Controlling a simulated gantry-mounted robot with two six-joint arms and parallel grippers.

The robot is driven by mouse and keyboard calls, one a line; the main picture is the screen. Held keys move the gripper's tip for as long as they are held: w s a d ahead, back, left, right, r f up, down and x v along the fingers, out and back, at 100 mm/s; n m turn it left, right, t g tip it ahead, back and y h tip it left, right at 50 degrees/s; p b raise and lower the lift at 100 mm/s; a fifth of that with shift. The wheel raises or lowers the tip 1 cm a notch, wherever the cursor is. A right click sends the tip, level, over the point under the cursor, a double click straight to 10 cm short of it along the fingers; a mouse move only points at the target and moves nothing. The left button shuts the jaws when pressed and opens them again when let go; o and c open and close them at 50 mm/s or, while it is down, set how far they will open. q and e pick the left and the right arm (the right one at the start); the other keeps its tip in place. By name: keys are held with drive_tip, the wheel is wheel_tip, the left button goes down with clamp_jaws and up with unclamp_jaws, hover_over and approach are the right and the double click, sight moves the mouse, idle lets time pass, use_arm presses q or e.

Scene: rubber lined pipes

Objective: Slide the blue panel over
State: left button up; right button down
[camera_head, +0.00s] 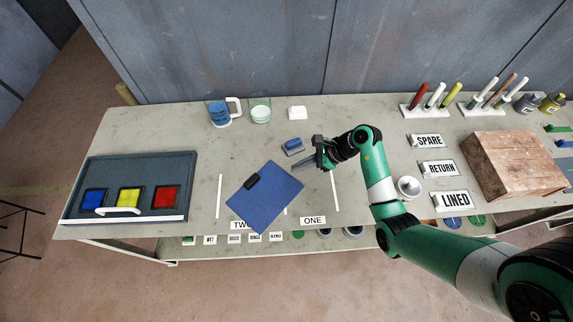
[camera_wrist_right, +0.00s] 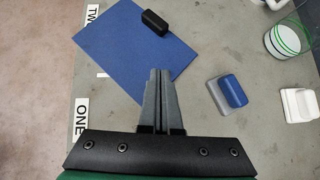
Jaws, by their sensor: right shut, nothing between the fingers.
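The blue panel (camera_head: 266,198) lies flat and turned at an angle on the table, over the area by the labels TWO and ONE. A black block-like handle (camera_head: 252,181) sits near its left edge. In the right wrist view the panel (camera_wrist_right: 135,55) and its black handle (camera_wrist_right: 153,21) show beyond my fingers. My right gripper (camera_head: 312,164) is shut and empty, just right of the panel's right corner. Its fingertips (camera_wrist_right: 159,75) overlap the panel's near edge in the wrist view; I cannot tell whether they touch it. My left gripper is not in view.
A blue-and-grey block (camera_head: 293,146) lies behind the panel. A blue mug (camera_head: 222,112), a glass (camera_head: 260,110) and a white block (camera_head: 297,113) stand at the back. A grey tray (camera_head: 140,165) with coloured squares is left. Signs and a copper-coloured box (camera_head: 515,165) are right.

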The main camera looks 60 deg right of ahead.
sight(260, 179)
drive_tip(key=b+x, duration=0.3)
drive_tip(key=x, duration=0.6)
drive_tip(key=shift+s+f, duration=0.2)
drive_tip(key=shift+w+a+r, duration=0.1)
drive_tip(key=shift+w+a, duration=0.25)
drive_tip(key=shift+w, duration=0.2)
drive_tip(key=shift+w+a+r, duration=0.1)
drive_tip(key=shift+w+a, duration=0.25)
drive_tip(key=shift+w, duration=0.2)
drive_tip(key=shift+w+a+b, duration=0.3)
drive_tip(key=shift+w, duration=0.2)
drive_tip(key=shift+r, duration=0.1)
